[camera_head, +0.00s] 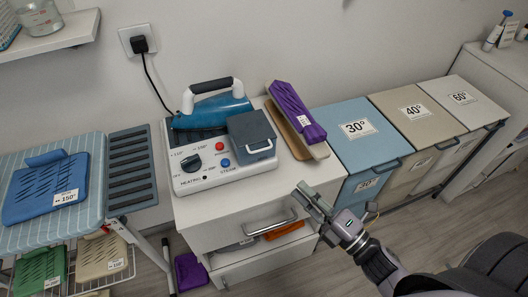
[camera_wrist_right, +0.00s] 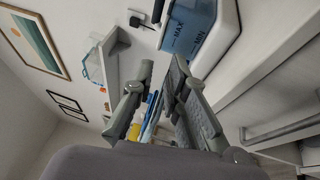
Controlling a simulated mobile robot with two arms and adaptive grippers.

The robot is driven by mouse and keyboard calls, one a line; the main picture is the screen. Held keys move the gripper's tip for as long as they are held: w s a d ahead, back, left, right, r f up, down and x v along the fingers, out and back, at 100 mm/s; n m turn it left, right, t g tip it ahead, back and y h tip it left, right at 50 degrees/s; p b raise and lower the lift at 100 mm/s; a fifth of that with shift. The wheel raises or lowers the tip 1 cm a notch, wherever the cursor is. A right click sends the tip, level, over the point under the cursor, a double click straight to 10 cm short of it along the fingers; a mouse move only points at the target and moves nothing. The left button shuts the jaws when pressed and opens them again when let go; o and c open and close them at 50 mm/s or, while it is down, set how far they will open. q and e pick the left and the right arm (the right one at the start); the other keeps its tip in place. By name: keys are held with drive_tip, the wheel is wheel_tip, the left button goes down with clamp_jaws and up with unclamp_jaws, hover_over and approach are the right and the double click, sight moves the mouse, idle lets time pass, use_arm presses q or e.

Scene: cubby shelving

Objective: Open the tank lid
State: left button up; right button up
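The blue-grey tank (camera_head: 252,136) sits at the right of the white steam station (camera_head: 215,170), in front of the blue iron. Its flat lid (camera_head: 248,124) looks closed, with a light handle (camera_head: 261,149) along its front. In the right wrist view a blue tank (camera_wrist_right: 190,28) marked MAX and MIN shows at the top; its lid is not clear there. My right gripper (camera_head: 314,198) is empty, apart from the tank, to its lower right by the cabinet's right front corner. The right wrist view shows a gap between its fingers (camera_wrist_right: 162,72). My left gripper is not in view.
The station stands on a white drawer cabinet (camera_head: 240,229). A purple folded cloth (camera_head: 295,112) lies on a board right of the tank. Labelled bins (camera_head: 357,128) stand further right. An ironing board (camera_head: 97,170) with a blue cloth is at left. Space above the tank looks clear.

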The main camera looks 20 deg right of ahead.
drive_tip(key=p+x, duration=0.3)
drive_tip(key=x, duration=1.1)
drive_tip(key=shift+f, duration=0.15)
drive_tip(key=shift+c, duration=0.4)
clamp_jaws()
